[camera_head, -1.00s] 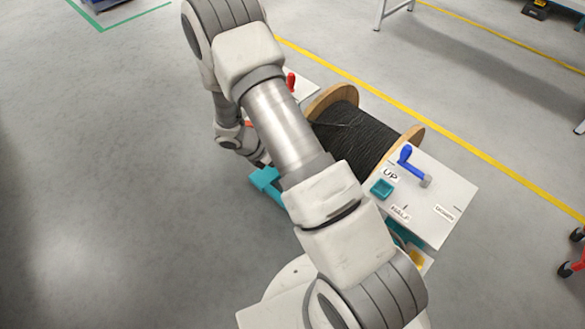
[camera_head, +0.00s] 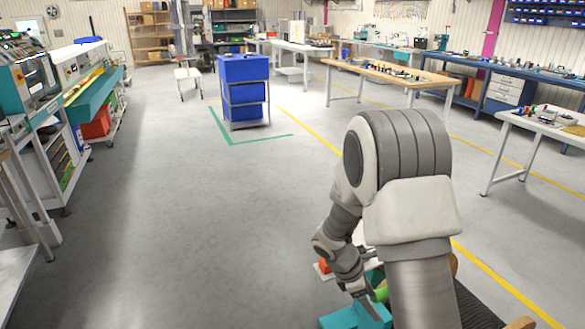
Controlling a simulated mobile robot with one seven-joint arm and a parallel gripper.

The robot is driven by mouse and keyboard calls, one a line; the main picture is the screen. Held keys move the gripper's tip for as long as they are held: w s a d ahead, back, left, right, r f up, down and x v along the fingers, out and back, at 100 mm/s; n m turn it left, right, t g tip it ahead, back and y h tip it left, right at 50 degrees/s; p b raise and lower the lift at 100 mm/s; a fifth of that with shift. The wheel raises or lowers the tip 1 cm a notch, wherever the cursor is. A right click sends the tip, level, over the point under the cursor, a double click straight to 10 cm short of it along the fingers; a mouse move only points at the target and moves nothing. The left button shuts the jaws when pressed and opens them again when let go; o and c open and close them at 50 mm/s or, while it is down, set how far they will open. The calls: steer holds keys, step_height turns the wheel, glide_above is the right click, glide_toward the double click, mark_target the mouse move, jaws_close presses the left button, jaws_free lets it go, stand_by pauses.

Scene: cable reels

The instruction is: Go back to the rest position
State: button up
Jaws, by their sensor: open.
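My arm reaches down from the lower right, and its wrist bends toward the floor. My gripper (camera_head: 366,303) is small and partly hidden at the bottom centre, beside teal parts (camera_head: 342,318) of the reel stand. It is open, and I see nothing held in it. A green part (camera_head: 381,294) shows close to its right. A cable reel with dark cable (camera_head: 482,308) and a wooden flange (camera_head: 521,323) is cut off at the bottom right, partly behind my arm. A red part (camera_head: 325,266) shows just left of my wrist.
Open grey floor (camera_head: 230,240) lies left of my arm. A stand with blue bins (camera_head: 245,88) is ahead inside green floor tape. A wooden-topped table (camera_head: 390,72) and a white table (camera_head: 545,125) stand to the right. Machines and shelves (camera_head: 85,95) line the left side.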

steer(key=s+a+r+m+t+y+p, duration=0.1)
steer(key=s+r+m, duration=0.3)
steer(key=r, duration=0.6)
steer(key=s+r+m+t+y+p, duration=0.1)
steer(key=s+r+m+y, duration=0.3)
steer(key=r, duration=0.6)
steer(key=s+a+r+m+t+y+p, duration=0.1)
steer(key=s+a+r+m+t, duration=0.2)
steer(key=s+r+m, duration=0.6)
steer(key=s+a+r, duration=0.1)
steer(key=s+r, duration=0.1)
steer(key=s, duration=0.1)
steer(key=shift+a+r+t+p, duration=0.2)
steer(key=shift+t+p, duration=0.15)
steer(key=shift+t, duration=0.05)
